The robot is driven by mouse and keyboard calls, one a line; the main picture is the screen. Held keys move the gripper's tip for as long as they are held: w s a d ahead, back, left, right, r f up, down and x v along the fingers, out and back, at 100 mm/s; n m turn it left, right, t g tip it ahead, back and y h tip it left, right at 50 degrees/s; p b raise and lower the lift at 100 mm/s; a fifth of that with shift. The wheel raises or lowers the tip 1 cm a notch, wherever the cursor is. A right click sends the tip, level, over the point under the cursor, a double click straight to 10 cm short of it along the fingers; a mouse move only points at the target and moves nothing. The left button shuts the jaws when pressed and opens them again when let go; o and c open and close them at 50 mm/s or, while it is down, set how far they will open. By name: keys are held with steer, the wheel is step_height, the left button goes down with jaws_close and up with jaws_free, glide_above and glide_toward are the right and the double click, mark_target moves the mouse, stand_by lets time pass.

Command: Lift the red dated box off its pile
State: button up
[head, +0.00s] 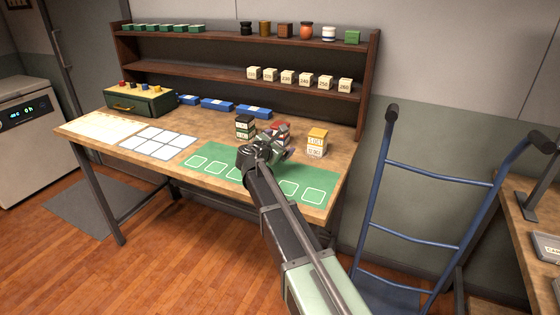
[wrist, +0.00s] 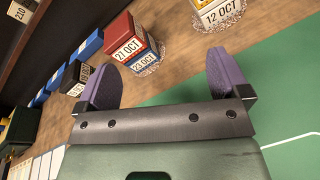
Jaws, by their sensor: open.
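The red dated box (wrist: 121,31), labelled 21 OCT, sits on top of a lower box (wrist: 146,59) whose label looks like 23 OCT. This pile stands on a pale speckled round patch in the wrist view. In the head view the red box (head: 284,127) is partly hidden behind my gripper (head: 277,146). In the wrist view my gripper (wrist: 163,65) has its two purple fingers apart with nothing between them. The red pile lies beyond the fingertips, nearer the left finger, and apart from them.
A dark pile (head: 245,127) stands left of the red box, and a yellow-and-white pile (head: 317,142) stands right. A green mat (head: 210,165) with outlined squares lies in front. Blue boxes (head: 217,104) line the back. A shelf (head: 215,65) rises behind the table.

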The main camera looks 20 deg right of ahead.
steer(key=w+n+t, duration=0.1)
steer(key=w+n, duration=0.1)
steer(key=w+a+n+t+b, duration=0.1)
steer(key=w, duration=0.1)
steer(key=w+a+f+n, duration=0.1)
steer(key=w+n, duration=0.1)
steer(key=shift+a+n+t, duration=0.1)
steer(key=shift+n+t, duration=0.2)
steer(key=shift+t, duration=0.1)
steer(key=shift+a+r+n, duration=0.1)
steer(key=shift+r+n, duration=0.2)
steer(key=shift+r, duration=0.15)
steer(key=x, duration=1)
steer(key=shift+w+d, duration=0.3)
steer(key=c, duration=1)
